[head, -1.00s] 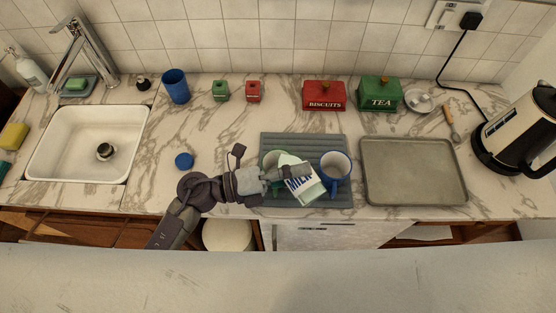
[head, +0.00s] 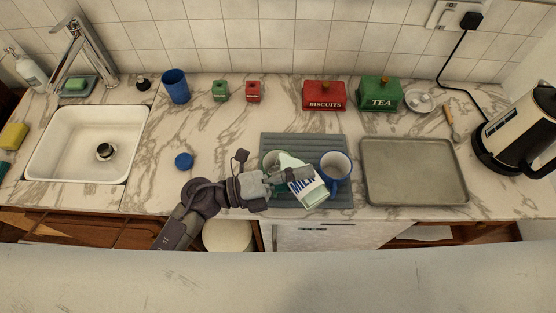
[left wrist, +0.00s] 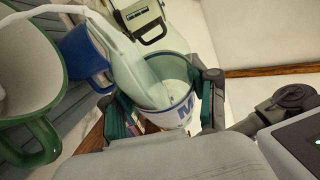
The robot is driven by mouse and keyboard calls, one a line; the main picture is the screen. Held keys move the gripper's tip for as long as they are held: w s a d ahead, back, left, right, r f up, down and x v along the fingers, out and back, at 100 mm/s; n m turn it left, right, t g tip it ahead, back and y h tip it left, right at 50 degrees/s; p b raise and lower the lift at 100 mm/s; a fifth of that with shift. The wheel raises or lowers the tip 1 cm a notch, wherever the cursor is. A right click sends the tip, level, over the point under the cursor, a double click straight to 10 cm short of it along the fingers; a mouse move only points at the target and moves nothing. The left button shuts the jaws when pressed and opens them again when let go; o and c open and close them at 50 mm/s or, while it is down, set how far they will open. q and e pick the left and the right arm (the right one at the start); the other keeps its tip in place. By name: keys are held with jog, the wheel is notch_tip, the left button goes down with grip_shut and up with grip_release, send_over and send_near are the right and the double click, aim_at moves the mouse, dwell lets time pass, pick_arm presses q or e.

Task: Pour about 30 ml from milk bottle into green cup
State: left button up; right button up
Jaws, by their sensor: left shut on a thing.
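My left gripper (head: 296,175) is shut on the milk bottle (head: 309,194), a pale bottle with a blue MILK label, and holds it tilted above the grey ribbed mat (head: 300,141). Its neck points up and left in the head view, over the green cup (head: 268,160), which the bottle and gripper partly hide. In the left wrist view the bottle (left wrist: 165,78) sits between the fingers, and the green cup (left wrist: 42,135) shows its pale inside at left. A white strip (left wrist: 48,11) curves above the cup; I cannot tell whether it is pouring milk.
A blue mug (head: 337,178) stands close right of the bottle. A grey tray (head: 413,171) lies farther right, near the kettle (head: 518,130). A blue cap (head: 184,160) lies left of the mat. Counter behind the mat is clear up to the red biscuits box (head: 324,96).

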pick_arm(q)
jog(key=shift+s+d, duration=0.45)
jog(key=shift+s, duration=0.05)
jog(key=shift+s+n, duration=0.1)
jog(key=shift+n, duration=0.2)
dwell(1.3)
jog(key=shift+r, duration=0.2)
jog(key=m, duration=0.2)
jog(key=shift+r+m+y, duration=0.3)
jog(key=shift+m+y, duration=0.1)
jog(key=shift+w+a+f+m+y, duration=0.1)
jog(key=shift+w+f+m+y, duration=0.1)
jog(key=shift+f+m, duration=0.25)
jog(key=shift+w+a+f+m+y, duration=0.1)
jog(key=shift+f+m+y, duration=0.1)
jog(key=shift+f+m, duration=0.25)
jog(key=shift+w+a+r+m+p, duration=0.1)
jog(key=shift+r+m+p, duration=0.2)
jog(key=shift+r+p, duration=0.15)
jog(key=shift+f, duration=0.1)
